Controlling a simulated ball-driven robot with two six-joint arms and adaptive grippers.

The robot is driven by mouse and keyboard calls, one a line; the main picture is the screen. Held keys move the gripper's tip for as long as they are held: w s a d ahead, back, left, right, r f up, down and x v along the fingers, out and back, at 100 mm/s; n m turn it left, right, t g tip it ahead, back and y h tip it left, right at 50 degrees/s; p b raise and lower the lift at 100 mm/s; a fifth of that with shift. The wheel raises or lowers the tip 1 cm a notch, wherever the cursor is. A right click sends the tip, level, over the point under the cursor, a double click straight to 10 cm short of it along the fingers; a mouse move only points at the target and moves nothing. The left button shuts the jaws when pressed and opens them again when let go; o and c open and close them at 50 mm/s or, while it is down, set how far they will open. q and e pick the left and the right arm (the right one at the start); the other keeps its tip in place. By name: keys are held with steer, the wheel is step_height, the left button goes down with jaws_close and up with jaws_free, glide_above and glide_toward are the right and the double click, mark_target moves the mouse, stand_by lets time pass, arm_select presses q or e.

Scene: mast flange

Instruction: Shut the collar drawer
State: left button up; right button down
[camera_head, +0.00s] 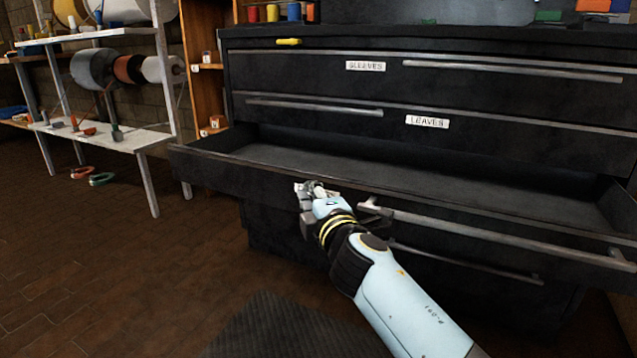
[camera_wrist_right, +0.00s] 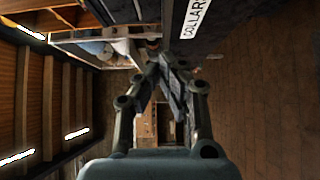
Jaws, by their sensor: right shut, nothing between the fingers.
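The collar drawer (camera_head: 235,174) is the dark drawer pulled out below the LEAVES drawer; its bare inside shows and looks empty. Its label COLLAR (camera_wrist_right: 194,18) is partly in the right wrist view, at the top, cut off by the edge. A long bar handle (camera_head: 490,226) runs along the right part of its front. My right gripper (camera_head: 309,188) is at the front face, left of the handle's left end. It is shut with nothing in it; its fingers (camera_wrist_right: 163,62) meet in the wrist view. I cannot tell whether they touch the drawer. My left gripper is out of view.
The SLEEVES drawer (camera_head: 300,70) and LEAVES drawer (camera_head: 300,115) above are shut. Another handle (camera_head: 465,262) shows below the open drawer.

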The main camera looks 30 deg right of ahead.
mark_target(319, 183)
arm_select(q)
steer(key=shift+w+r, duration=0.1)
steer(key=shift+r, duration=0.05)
arm_select(e)
steer(key=w+d, duration=0.3)
steer(key=w, duration=0.1)
steer(key=shift+d, duration=0.15)
